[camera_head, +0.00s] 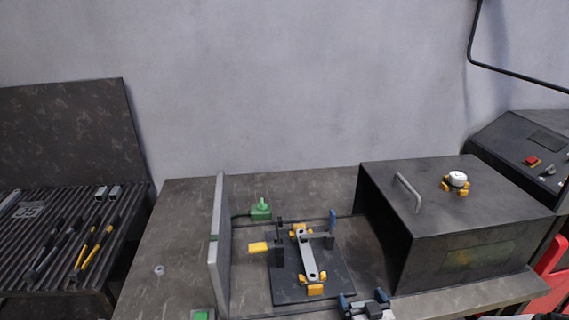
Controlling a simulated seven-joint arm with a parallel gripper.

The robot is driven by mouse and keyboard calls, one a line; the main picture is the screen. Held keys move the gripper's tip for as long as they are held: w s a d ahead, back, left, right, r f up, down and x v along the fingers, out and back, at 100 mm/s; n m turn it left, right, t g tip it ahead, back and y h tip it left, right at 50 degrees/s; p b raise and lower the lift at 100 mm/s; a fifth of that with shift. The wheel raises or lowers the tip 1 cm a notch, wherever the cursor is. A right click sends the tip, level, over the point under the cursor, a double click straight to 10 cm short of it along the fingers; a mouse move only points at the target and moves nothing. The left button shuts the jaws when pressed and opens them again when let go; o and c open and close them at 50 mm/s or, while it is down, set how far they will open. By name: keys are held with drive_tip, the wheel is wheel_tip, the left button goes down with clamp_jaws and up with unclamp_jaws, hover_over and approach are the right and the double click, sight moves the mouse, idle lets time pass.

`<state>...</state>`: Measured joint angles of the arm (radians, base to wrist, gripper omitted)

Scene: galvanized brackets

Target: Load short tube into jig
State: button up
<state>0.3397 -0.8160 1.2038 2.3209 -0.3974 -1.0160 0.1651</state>
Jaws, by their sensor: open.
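Two short grey tubes, one (100,194) beside the other (114,192), lie at the back of the ribbed rack on the left. The jig is a dark plate (338,285) on the table with orange blocks, dark posts, a yellow handle (259,248) and a blue handle (332,220). A pale grey bar (308,257) lies along its middle between orange blocks. My gripper (363,298) shows at the bottom edge, in front of the jig, with its two blue fingertips apart. I see nothing held between them. Its rear is cut off by the frame.
The ribbed rack (60,226) also holds black and yellow tools. An upright grey panel (218,250) stands left of the jig, with a green fitting (261,210) behind. A dark box (455,225) with a handle stands close on the right. Table (175,230) left of the panel is mostly clear.

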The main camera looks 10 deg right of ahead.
drive_tip(key=shift+c, duration=0.4)
drive_tip(key=c, duration=1)
drive_tip(key=shift+r, duration=0.15)
drive_tip(key=shift+r, duration=4.9)
drive_tip(key=shift+w, duration=0.1)
drive_tip(key=w+a+r+y, duration=0.15)
drive_tip(key=w+r, duration=0.25)
drive_tip(key=w, duration=0.5)
drive_tip(key=w+a+r+n, duration=0.1)
drive_tip(key=w+a+r, duration=0.15)
drive_tip(key=w, duration=0.75)
drive_tip(key=w+a+r, duration=0.1)
drive_tip(key=w+r, duration=0.4)
drive_tip(key=w, duration=0.4)
drive_tip(key=shift+m+h, duration=0.5)
drive_tip(key=shift+h, duration=0.25)
drive_tip(key=w+a, duration=0.1)
drive_tip(key=w, duration=0.5)
drive_tip(key=w+a, duration=0.1)
drive_tip(key=w, duration=1)
drive_tip(key=shift+w+a+f, duration=0.35)
drive_tip(key=shift+a, duration=0.05)
